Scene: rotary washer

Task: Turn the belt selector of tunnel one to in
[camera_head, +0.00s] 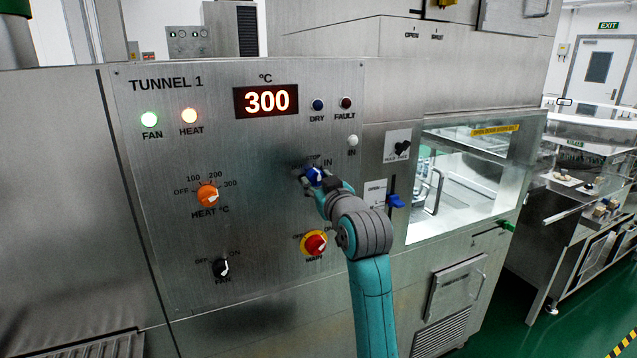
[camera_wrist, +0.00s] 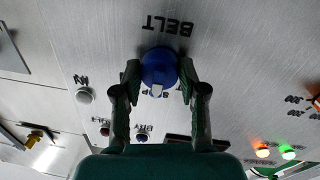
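The belt selector is a round blue knob with a white pointer. In the wrist view, where the panel appears upside down, the knob (camera_wrist: 158,66) sits between my two fingers, and its pointer is toward the partly hidden STOP label. My gripper (camera_wrist: 159,72) has one fingertip on each side of the knob, and both appear to touch it. In the head view my gripper (camera_head: 325,186) covers much of the knob (camera_head: 315,175), and the IN label shows to its upper right. The BELT lettering is hidden there. The IN lamp (camera_head: 352,140) is pale and looks unlit.
The tunnel 1 panel (camera_head: 160,240) also holds the orange heat knob (camera_head: 208,195), black fan knob (camera_head: 221,268) and red main switch (camera_head: 315,244), just below my wrist. A blue handle (camera_head: 396,201) sticks out to the right. The display reads 300; the fan and heat lamps are lit.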

